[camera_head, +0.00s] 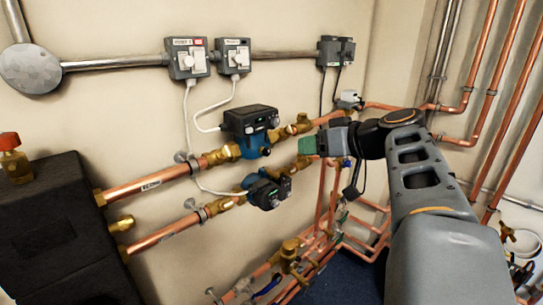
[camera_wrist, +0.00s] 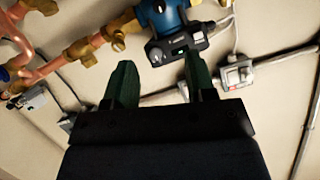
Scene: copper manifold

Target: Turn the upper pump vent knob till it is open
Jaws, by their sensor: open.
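The upper pump (camera_head: 250,132) has a blue body and a black head, set in a copper pipe run on the wall. In the wrist view, my gripper (camera_wrist: 158,60) is open and empty. A blue pump with a black head (camera_wrist: 178,42), seemingly the upper one, appears upside down beyond and between the fingertips.
A lower pump (camera_head: 266,190) sits just below. Grey switch boxes (camera_head: 187,60) with hanging cables are above. A black box (camera_head: 65,235) stands at left. Copper pipes (camera_head: 505,90) run at right, and brass valves (camera_head: 290,250) are low in the middle.

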